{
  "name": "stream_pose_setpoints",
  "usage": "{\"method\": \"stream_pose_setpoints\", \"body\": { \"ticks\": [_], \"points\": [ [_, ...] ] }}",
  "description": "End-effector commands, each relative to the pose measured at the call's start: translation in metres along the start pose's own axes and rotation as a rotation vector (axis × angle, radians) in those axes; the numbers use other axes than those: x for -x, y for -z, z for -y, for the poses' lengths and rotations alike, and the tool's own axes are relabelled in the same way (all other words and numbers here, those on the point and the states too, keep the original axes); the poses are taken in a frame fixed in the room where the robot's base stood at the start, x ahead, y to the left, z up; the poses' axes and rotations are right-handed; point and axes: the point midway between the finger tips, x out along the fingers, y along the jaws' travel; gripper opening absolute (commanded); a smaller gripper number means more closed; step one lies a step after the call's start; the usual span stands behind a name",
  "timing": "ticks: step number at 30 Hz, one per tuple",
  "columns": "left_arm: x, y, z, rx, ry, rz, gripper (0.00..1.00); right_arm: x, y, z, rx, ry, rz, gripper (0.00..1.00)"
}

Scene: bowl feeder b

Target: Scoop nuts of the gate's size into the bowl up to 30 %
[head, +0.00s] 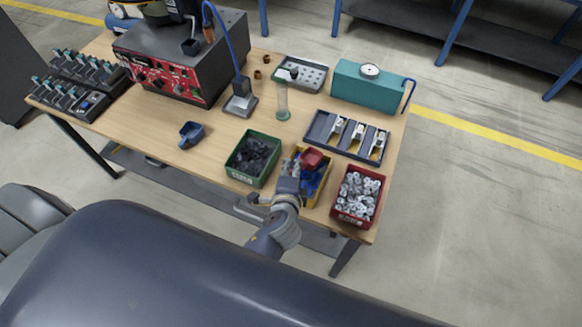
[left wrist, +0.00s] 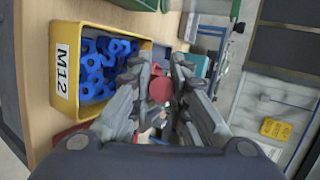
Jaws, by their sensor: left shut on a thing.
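A yellow bin (head: 311,203) of blue nuts stands at the table's front edge; in the left wrist view it (left wrist: 100,28) bears an M12 label. My left gripper (head: 291,168) is over this bin, shut on a red scoop (head: 312,159), which shows between the fingers in the left wrist view (left wrist: 160,90). The scoop's contents cannot be made out. A green bin (head: 237,174) of dark nuts is to the left, a red bin (head: 351,219) of silver nuts to the right. The black feeder machine (head: 172,75) stands at the back left; its bowl is mostly cut off. My right gripper is not in view.
A blue scoop (head: 191,132) lies left of the green bin. A blue cable (head: 226,40) arches beside the machine.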

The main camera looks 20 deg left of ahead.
Motion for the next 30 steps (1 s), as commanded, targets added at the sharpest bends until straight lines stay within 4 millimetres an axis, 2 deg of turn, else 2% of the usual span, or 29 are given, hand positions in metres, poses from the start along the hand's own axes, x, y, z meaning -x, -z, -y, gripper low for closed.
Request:
{"method": "stream_pose_setpoints", "body": {
  "ticks": [1, 5, 15, 30],
  "points": [
    [-0.005, 0.001, -0.009, -0.002, -0.004, 0.000, 0.00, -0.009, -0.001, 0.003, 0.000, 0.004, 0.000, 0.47],
    [-0.013, 0.002, -0.023, -0.004, -0.009, 0.002, 0.00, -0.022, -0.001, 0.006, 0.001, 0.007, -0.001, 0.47],
    [-0.030, 0.003, -0.054, -0.004, -0.007, 0.002, 0.00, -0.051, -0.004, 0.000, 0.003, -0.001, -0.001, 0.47],
    [-0.032, 0.003, -0.057, -0.004, -0.006, 0.002, 0.00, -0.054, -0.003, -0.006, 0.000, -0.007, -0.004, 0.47]
  ]
}}
